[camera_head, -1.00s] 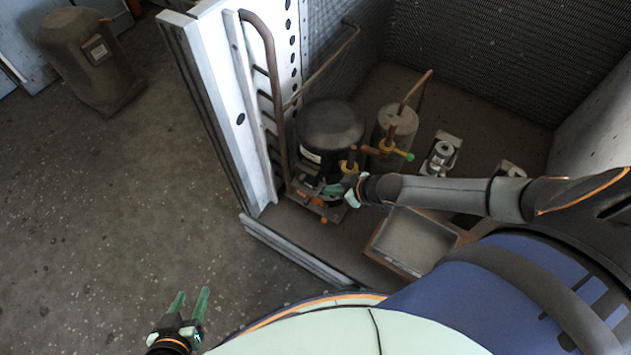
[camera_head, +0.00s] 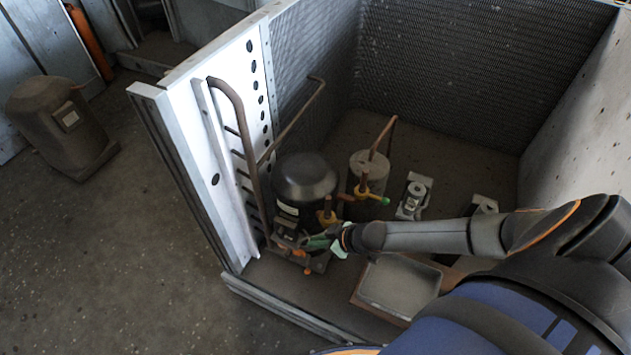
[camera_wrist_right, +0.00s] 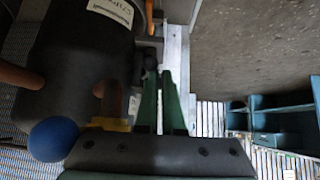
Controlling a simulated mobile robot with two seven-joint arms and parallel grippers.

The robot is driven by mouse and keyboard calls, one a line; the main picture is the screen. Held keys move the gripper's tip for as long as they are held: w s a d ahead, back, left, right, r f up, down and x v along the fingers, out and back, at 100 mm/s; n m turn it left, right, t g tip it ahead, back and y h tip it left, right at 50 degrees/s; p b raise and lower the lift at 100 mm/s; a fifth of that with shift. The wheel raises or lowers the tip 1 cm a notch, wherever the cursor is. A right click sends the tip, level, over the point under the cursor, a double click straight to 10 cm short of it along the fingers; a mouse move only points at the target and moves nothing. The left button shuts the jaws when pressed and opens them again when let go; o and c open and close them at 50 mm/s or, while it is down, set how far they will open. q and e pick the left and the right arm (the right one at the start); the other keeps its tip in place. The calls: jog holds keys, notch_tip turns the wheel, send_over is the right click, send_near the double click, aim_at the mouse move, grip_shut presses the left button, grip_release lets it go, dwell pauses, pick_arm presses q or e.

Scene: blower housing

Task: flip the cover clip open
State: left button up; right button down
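The black compressor (camera_head: 304,178) stands inside the open housing, and its dark body with a pale label fills the upper left of the right wrist view (camera_wrist_right: 75,50). A small dark box-like part (camera_head: 288,238) sits low on its front. The cover clip cannot be made out clearly. My right gripper (camera_head: 318,242) is at this low front part, its green fingers pointing left. In the right wrist view, the two fingers (camera_wrist_right: 160,85) are close together with a narrow gap, their tips by a small dark part. I cannot tell whether they touch it. My left gripper is out of view.
A grey cylinder (camera_head: 368,172) and brass valves with a green cap (camera_head: 384,201) stand right of the compressor. Copper pipes (camera_head: 240,120) rise along the white panel (camera_head: 222,165). A shallow tray (camera_head: 400,285) lies below my right forearm. Open floor (camera_head: 110,260) is at left.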

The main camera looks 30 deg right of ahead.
jog(key=shift+s+d+f, duration=0.15)
jog(key=shift+s+f, duration=0.3)
jog(key=shift+s, duration=0.05)
jog(key=p+v, duration=0.5)
jog(key=v, duration=0.7)
jog(key=shift+w+r, duration=0.25)
jog(key=shift+r, duration=0.35)
jog(key=shift+a, duration=0.2)
